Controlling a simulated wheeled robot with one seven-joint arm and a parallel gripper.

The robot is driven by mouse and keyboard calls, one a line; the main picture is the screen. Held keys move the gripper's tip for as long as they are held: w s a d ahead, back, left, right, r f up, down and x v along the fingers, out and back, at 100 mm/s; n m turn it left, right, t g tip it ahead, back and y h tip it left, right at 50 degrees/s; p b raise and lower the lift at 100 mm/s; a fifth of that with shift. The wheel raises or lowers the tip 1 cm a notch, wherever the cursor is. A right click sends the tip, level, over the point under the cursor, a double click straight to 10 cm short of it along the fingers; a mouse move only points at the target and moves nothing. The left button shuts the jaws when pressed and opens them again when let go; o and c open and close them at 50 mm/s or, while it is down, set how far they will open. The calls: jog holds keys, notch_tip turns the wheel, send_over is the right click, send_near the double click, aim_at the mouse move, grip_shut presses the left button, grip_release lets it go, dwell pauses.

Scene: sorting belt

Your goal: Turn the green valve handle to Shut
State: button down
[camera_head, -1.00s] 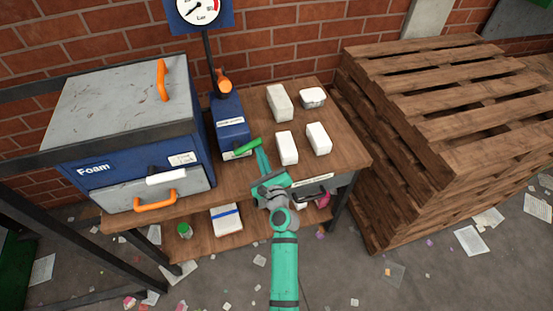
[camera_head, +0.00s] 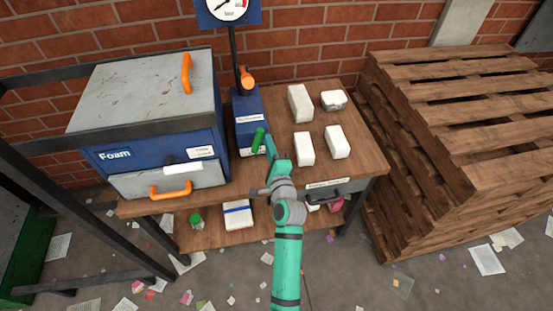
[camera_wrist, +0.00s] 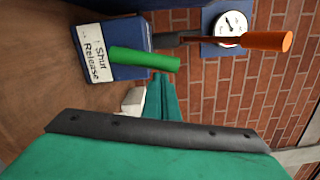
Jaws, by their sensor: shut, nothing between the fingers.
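The green valve handle (camera_head: 258,140) is on the front of a blue box (camera_head: 247,105) on the workbench, and stands steeply, leaning slightly right at its top. In the wrist view the green handle (camera_wrist: 145,60) lies across the blue box beside a white label (camera_wrist: 94,55) reading "Shut" and "Release". My gripper (camera_head: 271,145) is shut and empty just right of the handle. In the wrist view my gripper's fingertips (camera_wrist: 164,82) lie close below the handle's free end; I cannot tell if they touch.
A blue Foam box (camera_head: 145,150) with orange handles stands left. White blocks (camera_head: 304,148) lie on the bench (camera_head: 285,95) to the right. An orange-handled lever (camera_head: 246,78) and a gauge (camera_head: 228,8) rise behind. Pallets (camera_head: 440,150) are stacked at right.

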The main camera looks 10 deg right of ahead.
jog(key=shift+a+r+n, duration=0.25)
jog(key=shift+a+n, duration=0.25)
jog(key=shift+n, duration=0.3)
jog(key=shift+a+r+n, duration=0.25)
jog(key=shift+a+n, duration=0.25)
jog(key=shift+n, duration=0.3)
jog(key=shift+a, duration=0.1)
jog(key=s+d, duration=0.4)
jog(key=s, duration=0.7)
jog(key=shift+d, duration=0.15)
